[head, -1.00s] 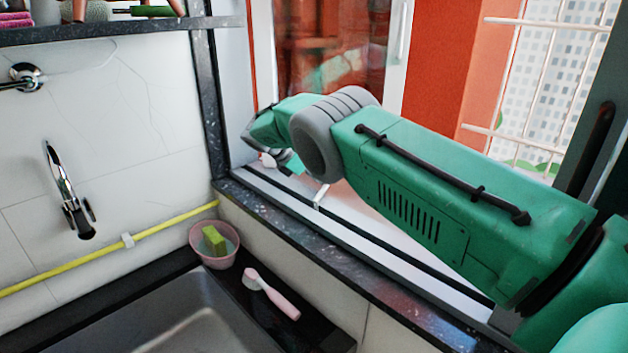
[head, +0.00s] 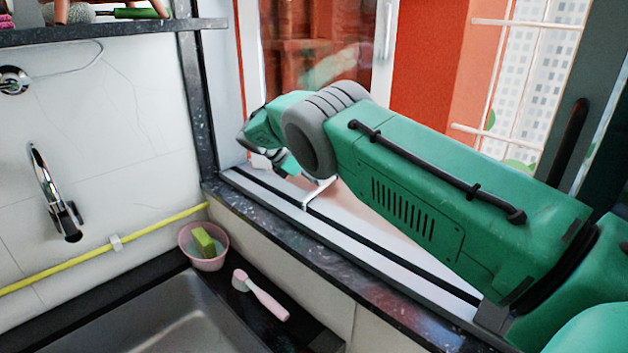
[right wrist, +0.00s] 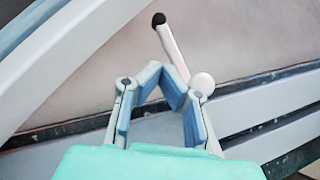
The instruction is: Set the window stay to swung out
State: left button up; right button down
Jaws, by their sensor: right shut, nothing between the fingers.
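The window stay (head: 319,192) is a thin white bar over the window sill track in the head view. Its near end lies at the track and its far end points outward to the right. In the right wrist view a white rod (right wrist: 174,50) with a black tip and a round white knob stands right beside my fingers. My right gripper (right wrist: 163,73) is shut and empty, its tips close to the rod; contact is not clear. In the head view the right gripper (head: 284,161) is low over the sill, partly hidden by my green wrist. My left gripper is not in view.
Left of the sill are a sink (head: 185,318), a pink bowl (head: 203,262) with a green sponge (head: 203,241), and a pink brush (head: 262,294). A faucet (head: 50,190) is on the wall. The glass pane (head: 320,50) stands behind my wrist.

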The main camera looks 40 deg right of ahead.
jog(key=v, duration=0.7)
jog(key=shift+w+a+r, duration=0.15)
jog(key=shift+w+a, duration=0.05)
jog(key=shift+d, duration=0.1)
